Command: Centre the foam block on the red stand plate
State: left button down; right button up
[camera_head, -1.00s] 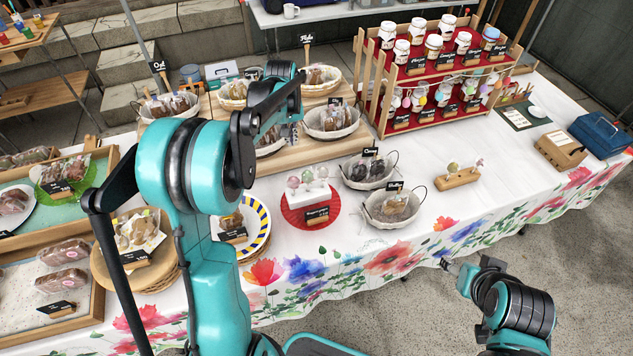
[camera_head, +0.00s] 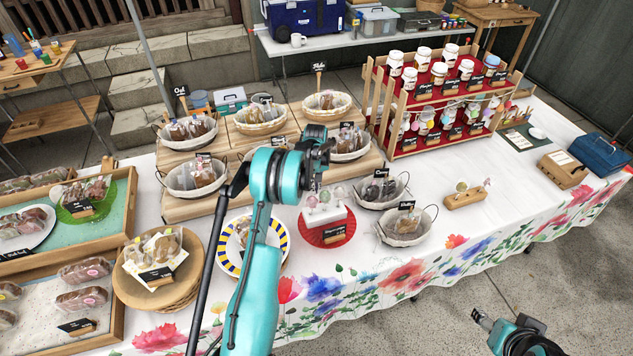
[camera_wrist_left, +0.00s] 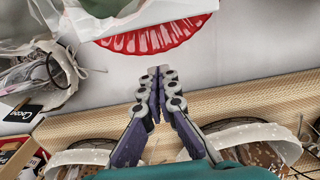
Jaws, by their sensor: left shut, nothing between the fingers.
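The white foam block (camera_head: 325,218) holds cake pops and stands on the red stand plate (camera_head: 340,238). In the head view, a price card stands at its front and more of the plate shows in front than behind. My left gripper (camera_head: 317,183) is shut and empty, just behind the block. In the left wrist view, its closed fingertips (camera_wrist_left: 160,72) point at the red plate rim (camera_wrist_left: 150,40), apart from it in the picture. The white block (camera_wrist_left: 165,14) is cut off at the top there. My right gripper (camera_head: 482,318) is small at the lower right, its jaws unclear.
Wire baskets (camera_head: 406,238) stand close on the right of the plate. A yellow-and-blue striped plate (camera_head: 226,262) is on the left. The wooden riser (camera_head: 185,208) with baskets lies behind. A wooden pop holder (camera_head: 465,198) stands further right. Flowered cloth in front is clear.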

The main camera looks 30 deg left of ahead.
aim_at(322, 207)
pick_arm(q)
jog(key=shift+s+d+f, duration=1.05)
jog(key=shift+d+f, duration=0.15)
jog(key=shift+f, duration=0.05)
jog(key=shift+s+d, duration=0.2)
jog(key=shift+d, duration=0.05)
jog(key=shift+s+d+b, duration=0.1)
jog(key=shift+b, duration=0.2)
jog(key=shift+s+d+f+b, duration=0.1)
jog(key=shift+s+d+b, duration=0.35)
jog(key=shift+s+d, duration=0.6)
jog(key=shift+d, duration=0.3)
